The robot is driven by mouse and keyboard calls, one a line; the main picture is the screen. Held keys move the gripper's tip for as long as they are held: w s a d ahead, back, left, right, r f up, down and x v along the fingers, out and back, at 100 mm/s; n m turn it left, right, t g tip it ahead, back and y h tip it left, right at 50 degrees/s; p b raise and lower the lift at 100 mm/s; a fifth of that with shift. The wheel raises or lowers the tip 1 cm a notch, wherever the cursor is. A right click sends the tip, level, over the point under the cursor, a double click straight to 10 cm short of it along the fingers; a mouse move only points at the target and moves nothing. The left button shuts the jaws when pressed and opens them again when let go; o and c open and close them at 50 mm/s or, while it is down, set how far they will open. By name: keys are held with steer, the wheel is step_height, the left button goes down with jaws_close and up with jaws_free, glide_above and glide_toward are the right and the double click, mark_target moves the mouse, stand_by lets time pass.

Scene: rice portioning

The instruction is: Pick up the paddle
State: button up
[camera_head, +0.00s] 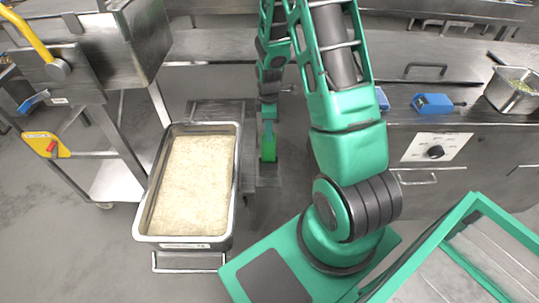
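I cannot clearly make out a paddle in the head view. My gripper (268,148) hangs down at the end of my green and dark arm, just right of the rice pan. It is small and seen from behind, so I cannot tell whether its fingers are open or shut, or whether they hold anything. A deep steel pan (237,190) full of pale rice (192,185) stands on a low stand left of my gripper. A blue tool (432,104) with a short dark rod lies on the steel counter at right; I cannot tell what it is.
A steel counter (350,88) with a dial panel (436,147) runs across the back and right. A small steel container (512,90) stands on it at far right. A tilted steel machine (140,45) on a wheeled frame stands at left. Grey floor is clear at lower left.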

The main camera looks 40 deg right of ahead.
mark_target(269, 144)
steer(key=shift+s+d+f, duration=0.1)
steer(key=shift+s+f, duration=0.05)
steer(key=shift+f, duration=3.6)
jaws_close()
